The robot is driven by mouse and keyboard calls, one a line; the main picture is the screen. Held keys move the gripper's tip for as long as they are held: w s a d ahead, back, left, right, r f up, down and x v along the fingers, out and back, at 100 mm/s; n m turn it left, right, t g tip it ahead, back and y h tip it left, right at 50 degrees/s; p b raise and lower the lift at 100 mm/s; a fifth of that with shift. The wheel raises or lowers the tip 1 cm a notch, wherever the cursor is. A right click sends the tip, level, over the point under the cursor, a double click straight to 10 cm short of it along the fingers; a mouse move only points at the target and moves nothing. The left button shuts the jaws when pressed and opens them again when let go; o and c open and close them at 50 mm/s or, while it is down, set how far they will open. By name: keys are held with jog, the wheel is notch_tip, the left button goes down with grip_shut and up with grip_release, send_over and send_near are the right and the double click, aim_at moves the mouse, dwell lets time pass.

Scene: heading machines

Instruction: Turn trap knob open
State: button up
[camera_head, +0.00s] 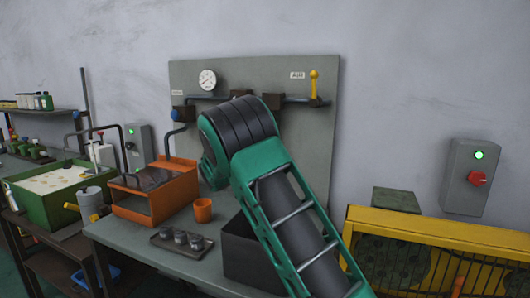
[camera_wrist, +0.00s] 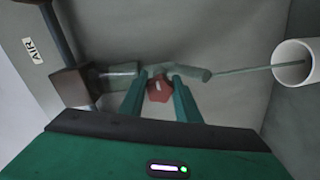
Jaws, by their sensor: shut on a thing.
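The trap knob is a small red knob (camera_wrist: 159,89) below a grey pipe fitting in the wrist view. My gripper (camera_wrist: 160,92) shows there as two teal fingers, one on each side of the knob, shut on it. I cannot read from the picture how far the knob is turned. In the head view, my green arm covers the knob and my gripper, in front of the grey panel (camera_head: 325,135).
The panel carries a round gauge (camera_head: 207,80), a blue knob (camera_head: 176,115) and a yellow lever (camera_head: 314,85). An orange machine (camera_head: 155,190), an orange cup (camera_head: 203,210) and a tray (camera_head: 168,243) stand on the bench. A white cylinder (camera_wrist: 295,62) is at right in the wrist view.

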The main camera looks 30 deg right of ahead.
jog(key=shift+a+f+m, duration=0.1)
jog(key=shift+f+m, duration=0.2)
jog(key=shift+f, duration=0.05)
dwell(0.3)
jog(key=o, duration=1.1)
jog(key=shift+c, duration=0.2)
jog(key=shift+r, duration=0.1)
jog(key=v, duration=1)
jog(key=shift+s+a, duration=0.2)
jog(key=shift+a, duration=0.05)
